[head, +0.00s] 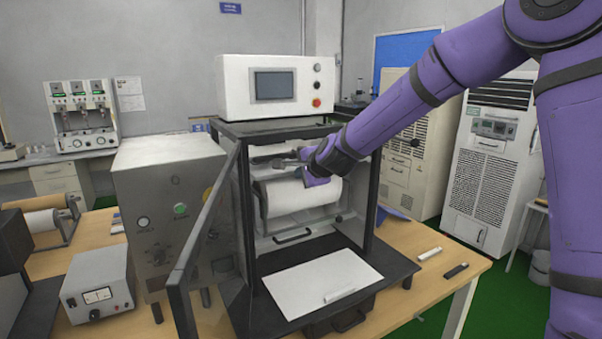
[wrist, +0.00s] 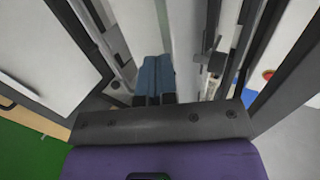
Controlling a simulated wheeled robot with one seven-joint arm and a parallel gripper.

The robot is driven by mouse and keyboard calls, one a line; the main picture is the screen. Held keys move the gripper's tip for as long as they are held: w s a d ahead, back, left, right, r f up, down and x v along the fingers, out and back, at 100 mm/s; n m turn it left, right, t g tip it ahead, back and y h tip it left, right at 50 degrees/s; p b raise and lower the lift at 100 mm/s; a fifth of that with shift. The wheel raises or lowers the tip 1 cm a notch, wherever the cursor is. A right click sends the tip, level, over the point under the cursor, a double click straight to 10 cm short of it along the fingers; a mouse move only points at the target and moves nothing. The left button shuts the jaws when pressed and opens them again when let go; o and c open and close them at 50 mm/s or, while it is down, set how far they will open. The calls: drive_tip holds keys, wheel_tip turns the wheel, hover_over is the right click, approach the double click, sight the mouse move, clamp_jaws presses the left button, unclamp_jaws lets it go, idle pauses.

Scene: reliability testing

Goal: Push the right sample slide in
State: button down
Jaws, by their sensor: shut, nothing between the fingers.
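The test machine (head: 271,85) stands on the table with its glass door open to the left. Inside its chamber is a white roller (head: 298,196), with a dark handle (head: 293,237) below it. A white plate (head: 310,281) with a small pale bar lies in front of the chamber. I cannot tell for sure which part is the right sample slide. My gripper (head: 262,161) reaches into the chamber from the right, above the roller. In the wrist view its two blue-grey fingers (wrist: 153,78) are together and empty, beside pale upright surfaces and metal rods. Contact cannot be told.
The open door frame (head: 184,270) juts forward at the left. A grey control box (head: 165,200) stands left of the machine, with a small meter box (head: 97,290) in front. The table's right side (head: 420,275) holds two small bars and is otherwise mostly clear.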

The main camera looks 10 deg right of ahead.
sight(293, 167)
drive_tip(key=shift+w+a, duration=0.15)
drive_tip(key=shift+w, duration=0.25)
drive_tip(key=shift+w, duration=0.1)
drive_tip(key=w, duration=0.1)
drive_tip(key=w+a, duration=0.1)
drive_tip(key=w, duration=0.2)
drive_tip(key=shift+w+a, duration=0.15)
drive_tip(key=shift+a, duration=0.1)
drive_tip(key=shift+r, duration=0.15)
drive_tip(key=shift+w, duration=0.1)
